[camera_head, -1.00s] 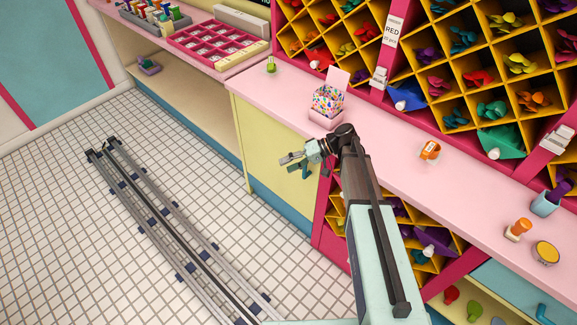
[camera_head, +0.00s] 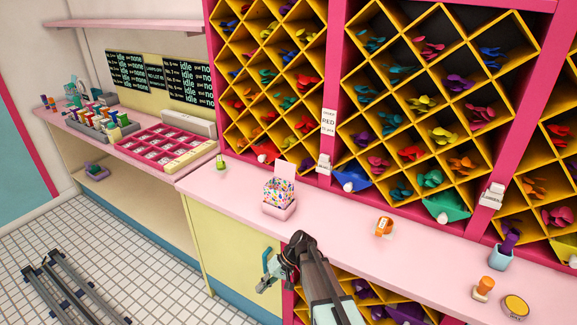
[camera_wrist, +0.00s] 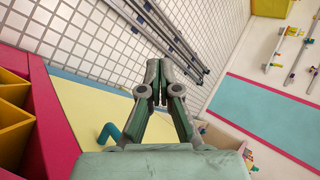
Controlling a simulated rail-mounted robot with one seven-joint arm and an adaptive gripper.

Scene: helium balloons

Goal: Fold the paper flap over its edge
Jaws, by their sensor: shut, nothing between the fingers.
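A small pink box (camera_head: 279,209) with multicoloured speckled contents stands on the pink counter. A pale pink flap (camera_head: 285,170) stands upright at its back; I cannot tell for certain that it is the paper flap. My gripper (camera_head: 264,287) is in front of the counter, below and apart from the box. In the wrist view my gripper (camera_wrist: 153,86) is shut and empty, with tiled floor behind its fingers. The box and flap are not in the wrist view.
The pink counter (camera_head: 345,222) has free room around the box. Yellow cubbies of balloons rise behind. A teal handle (camera_head: 266,260) sits on the yellow cabinet near my gripper. Rails (camera_head: 65,290) run along the floor.

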